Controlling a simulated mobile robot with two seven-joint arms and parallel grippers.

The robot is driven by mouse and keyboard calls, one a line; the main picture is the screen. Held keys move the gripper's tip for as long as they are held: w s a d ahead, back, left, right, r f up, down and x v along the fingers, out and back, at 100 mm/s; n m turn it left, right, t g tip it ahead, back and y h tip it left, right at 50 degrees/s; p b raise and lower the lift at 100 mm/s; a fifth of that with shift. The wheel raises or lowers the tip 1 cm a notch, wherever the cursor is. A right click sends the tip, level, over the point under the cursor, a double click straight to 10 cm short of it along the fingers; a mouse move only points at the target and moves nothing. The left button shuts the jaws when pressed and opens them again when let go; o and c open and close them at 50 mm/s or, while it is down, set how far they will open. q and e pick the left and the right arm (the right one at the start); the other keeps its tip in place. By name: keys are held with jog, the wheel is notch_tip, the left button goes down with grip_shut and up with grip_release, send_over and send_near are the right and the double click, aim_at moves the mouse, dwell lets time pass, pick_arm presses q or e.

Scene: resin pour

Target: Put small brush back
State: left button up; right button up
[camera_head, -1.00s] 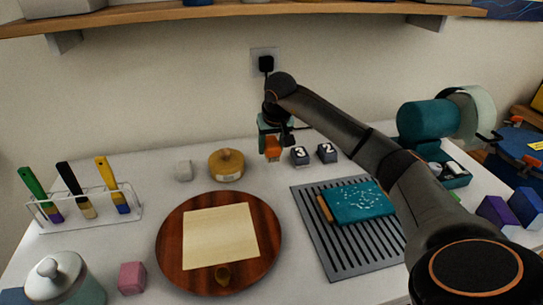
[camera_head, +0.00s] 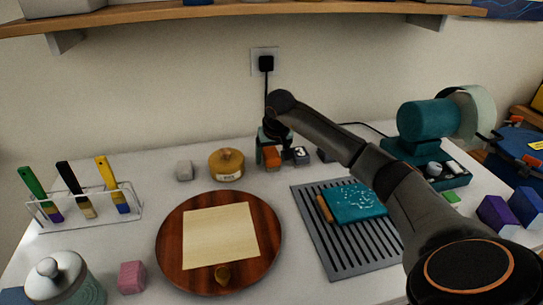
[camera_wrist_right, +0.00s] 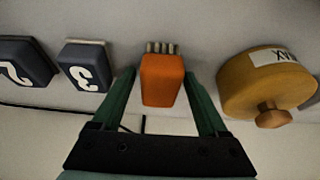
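The small brush (camera_wrist_right: 162,80) looks like an orange block with a row of short grey bristles at one end in the right wrist view. It also shows in the head view (camera_head: 271,157), low over or on the table left of the numbered blocks. My right gripper (camera_wrist_right: 160,75) has its teal fingers on either side of the orange body and seems shut on it. Whether the bristles touch the table is hard to tell. My left gripper is out of view. A clear rack (camera_head: 85,222) at left holds brushes with green, black and yellow handles.
The wooden lidded pot (camera_head: 227,166) is left of the gripper. The block marked 3 (camera_head: 300,156) is close on its right, beside the partly hidden block (camera_head: 325,155). A round board (camera_head: 180,278) and a slatted mat (camera_head: 340,258) lie in front. The wall is behind.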

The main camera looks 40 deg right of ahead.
jog(key=shift+o, duration=0.2)
jog(key=shift+s+r, duration=0.1)
jog(key=shift+r, duration=0.5)
jog(key=v, duration=1.1)
jog(key=shift+s+p, duration=0.15)
jog(key=shift+p, duration=0.25)
